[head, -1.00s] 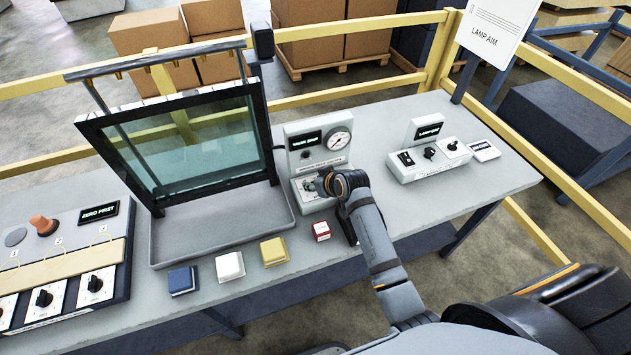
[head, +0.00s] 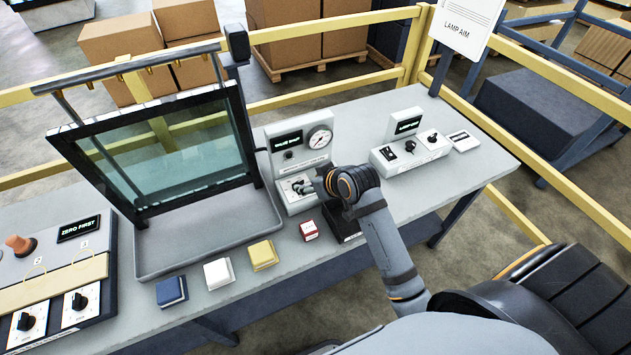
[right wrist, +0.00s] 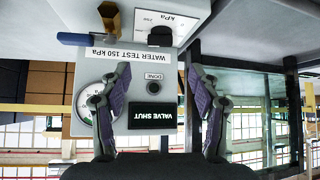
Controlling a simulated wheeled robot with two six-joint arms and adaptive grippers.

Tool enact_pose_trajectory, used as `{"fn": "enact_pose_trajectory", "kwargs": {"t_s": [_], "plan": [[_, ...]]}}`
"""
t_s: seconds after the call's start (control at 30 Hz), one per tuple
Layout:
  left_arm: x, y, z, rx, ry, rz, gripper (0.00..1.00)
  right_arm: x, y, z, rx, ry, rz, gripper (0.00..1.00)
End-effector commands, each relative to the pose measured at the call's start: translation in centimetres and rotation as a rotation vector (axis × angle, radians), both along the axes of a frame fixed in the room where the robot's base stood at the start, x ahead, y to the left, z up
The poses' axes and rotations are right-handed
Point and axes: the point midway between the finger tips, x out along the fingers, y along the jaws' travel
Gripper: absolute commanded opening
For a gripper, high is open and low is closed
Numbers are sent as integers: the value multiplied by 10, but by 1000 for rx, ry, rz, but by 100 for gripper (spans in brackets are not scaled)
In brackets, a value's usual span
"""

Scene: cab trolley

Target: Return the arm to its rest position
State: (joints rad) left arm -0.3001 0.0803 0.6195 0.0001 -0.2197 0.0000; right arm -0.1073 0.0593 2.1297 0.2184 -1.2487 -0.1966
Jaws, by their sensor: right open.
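My right arm (head: 385,245) reaches forward over the table's front edge. Its gripper (head: 314,187) is in front of the lower part of the white gauge panel (head: 326,158). In the right wrist view the gripper (right wrist: 157,72) is open, its two fingers wide apart with nothing between them. Beyond the fingers is the panel's face, upside down, with a display (right wrist: 152,115) reading "VALVE SHUT" and a label reading "WATER TEST 150 kPa". A blue lever (right wrist: 82,40) lies past the left fingertip. Contact with the panel cannot be told. My left gripper is not in view.
A framed glass pane (head: 165,150) stands in a grey tray (head: 215,244) left of the panel. Blue (head: 171,291), white (head: 219,273), yellow (head: 263,255) and red (head: 309,230) blocks line the front edge. A switch box (head: 410,155) stands right. Yellow rails surround the table.

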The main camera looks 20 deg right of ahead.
Motion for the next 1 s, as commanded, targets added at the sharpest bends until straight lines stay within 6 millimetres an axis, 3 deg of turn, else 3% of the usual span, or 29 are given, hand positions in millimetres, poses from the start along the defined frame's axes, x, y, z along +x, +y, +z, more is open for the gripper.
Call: {"fn": "enact_pose_trajectory", "kwargs": {"t_s": [0.23,0.77,0.87,1.0], "plan": [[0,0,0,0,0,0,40,-20,-5,20,1,0,-1,62],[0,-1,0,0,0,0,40,-22,-5,21,0,4,-1,62],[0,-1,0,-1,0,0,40,-40,-9,8,-13,50,-16,62],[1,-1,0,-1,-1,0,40,-88,-21,-20,-57,175,-65,62]]}}
